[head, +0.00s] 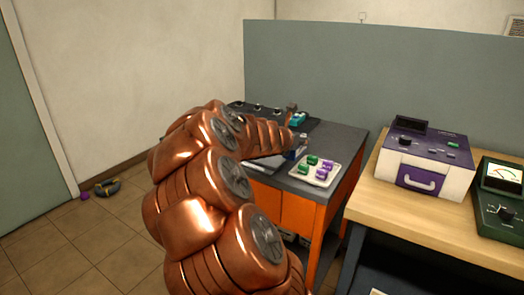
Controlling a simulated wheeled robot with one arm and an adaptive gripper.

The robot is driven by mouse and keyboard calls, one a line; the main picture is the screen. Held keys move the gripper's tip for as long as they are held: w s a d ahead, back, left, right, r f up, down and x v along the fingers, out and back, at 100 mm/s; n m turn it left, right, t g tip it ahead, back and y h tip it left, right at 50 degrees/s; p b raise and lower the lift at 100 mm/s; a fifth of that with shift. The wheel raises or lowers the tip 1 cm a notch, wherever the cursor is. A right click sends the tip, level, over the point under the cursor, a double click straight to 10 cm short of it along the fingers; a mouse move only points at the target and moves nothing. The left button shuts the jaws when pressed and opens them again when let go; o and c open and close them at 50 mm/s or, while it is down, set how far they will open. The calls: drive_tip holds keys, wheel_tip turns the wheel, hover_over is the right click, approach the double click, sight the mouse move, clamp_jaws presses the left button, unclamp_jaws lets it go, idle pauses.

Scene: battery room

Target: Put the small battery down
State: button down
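My copper-coloured arm reaches away from me over the dark top of an orange cabinet (346,143). My gripper (299,148) is at the arm's far end, just left of a pale tray. It is small and partly hidden by the arm, so I cannot tell whether its fingers are open or shut. A small dark bluish shape shows at the gripper's tip, too small to identify as the small battery. The pale tray (303,178) holds several small green and purple pieces, which may be batteries.
A teal object (298,118) stands behind the gripper. A wooden bench (392,206) at right carries a purple-and-white case (426,158) and a green meter (499,200). A grey partition (380,80) stands behind. Small items (107,188) lie on the floor at left.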

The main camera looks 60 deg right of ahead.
drive_tip(key=w, duration=0.4)
drive_tip(key=w+p, duration=0.1)
drive_tip(key=w, duration=0.4)
drive_tip(key=w+d+f, duration=0.1)
drive_tip(key=w, duration=0.4)
drive_tip(key=shift+w+f+p, duration=0.1)
drive_tip(key=shift+w+p, duration=0.1)
drive_tip(key=shift+p, duration=0.15)
drive_tip(key=shift+w+f, duration=0.15)
drive_tip(key=shift+w, duration=0.15)
drive_tip(key=shift+f, duration=1.65)
drive_tip(key=shift+f+b, duration=0.15)
drive_tip(key=shift+b, duration=0.2)
drive_tip(key=c, duration=0.6)
unclamp_jaws()
drive_tip(key=shift+a+r, duration=0.3)
drive_tip(key=shift+a, duration=0.2)
drive_tip(key=v, duration=1.1)
drive_tip(key=shift+s, duration=0.1)
